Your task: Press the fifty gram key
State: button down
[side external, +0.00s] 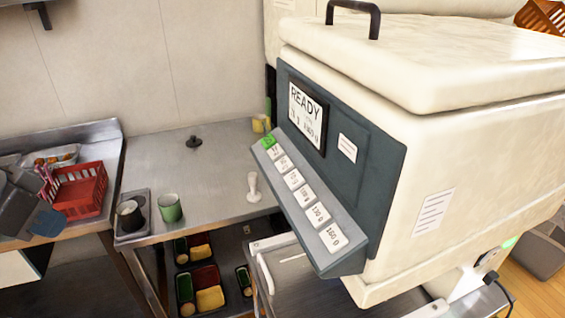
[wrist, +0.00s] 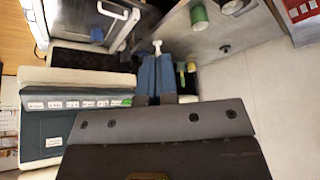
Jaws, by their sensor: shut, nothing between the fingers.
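A sloped grey key strip (side external: 345,262) juts from the dark front panel of a big cream machine in the side external view. It bears a green key (side external: 268,142) at its far end and several white keys (side external: 317,215). The nearest labels look like 160 g and 130 g; those toward the green key are too small to read surely, so I cannot single out the fifty gram key. The strip (wrist: 78,113) also shows at left in the wrist view. My gripper (wrist: 156,57) has blue fingers, shut and empty, to the right of the strip and apart from it in that view.
A display (side external: 307,115) on the machine reads READY. A steel counter (side external: 205,195) holds a white stamp-like object (side external: 254,187), a green cup (side external: 170,208) and a black knob (side external: 194,142). A red basket (side external: 82,195) stands at left. Food bins sit below the counter.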

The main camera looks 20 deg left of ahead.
aim_at(284, 165)
jog(key=w+d+r+n+t+h, duration=0.1)
jog(key=w+d+r+n+t, duration=0.3)
jog(key=w+d, duration=0.5)
jog(key=w+d+r+n+t+h, duration=0.2)
jog(key=w+d+r+n+t, duration=0.2)
jog(key=w+d, duration=0.6)
jog(key=w+r+n, duration=0.2)
jog(key=w, duration=0.2)
jog(key=shift+w, duration=0.4)
jog(key=shift+h, duration=0.3)
jog(key=shift+w+d+f, duration=0.5)
jog(key=shift+d+f, duration=0.05)
jog(key=shift+f, duration=0.7)
jog(key=shift+w+d+f, duration=0.5)
jog(key=shift+f, duration=0.75)
jog(key=shift+w+d+f, duration=0.5)
jog(key=shift+d+f, duration=0.05)
jog(key=shift+f, duration=0.7)
jog(key=shift+f, duration=0.1)
jog(key=shift+w+d+f, duration=0.15)
jog(key=shift+f, duration=0.1)
